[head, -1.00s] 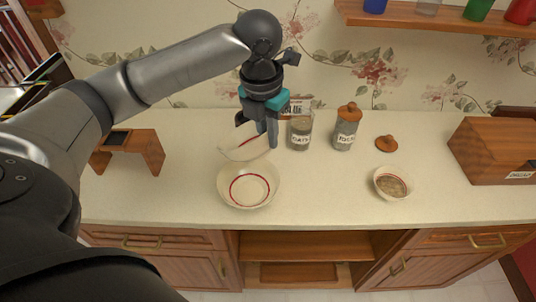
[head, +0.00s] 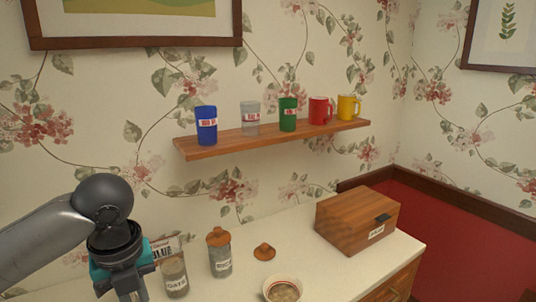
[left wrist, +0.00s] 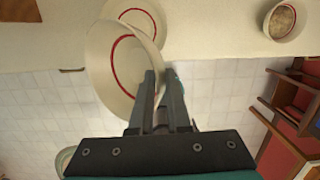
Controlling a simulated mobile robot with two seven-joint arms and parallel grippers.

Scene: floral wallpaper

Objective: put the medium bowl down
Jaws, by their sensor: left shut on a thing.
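In the left wrist view, my left gripper (left wrist: 161,78) is shut on the rim of a cream bowl with a red ring (left wrist: 108,75), which I take to be the medium bowl. The bowl is tilted. A second cream bowl with a red line (left wrist: 148,14) shows behind it at the counter (left wrist: 220,35), partly hidden by the held bowl. In the head view, my left gripper (head: 131,295) is at the bottom left edge, cut off at the fingers, and the held bowl is out of frame. My right gripper is not in view.
The oats jar (head: 174,278), another lidded jar (head: 220,254), a loose lid (head: 264,252), a small bowl of grain (head: 283,289) and a wooden box (head: 357,220) stand on the counter. A shelf (head: 265,138) with several cups hangs above. A chair (left wrist: 295,105) shows right.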

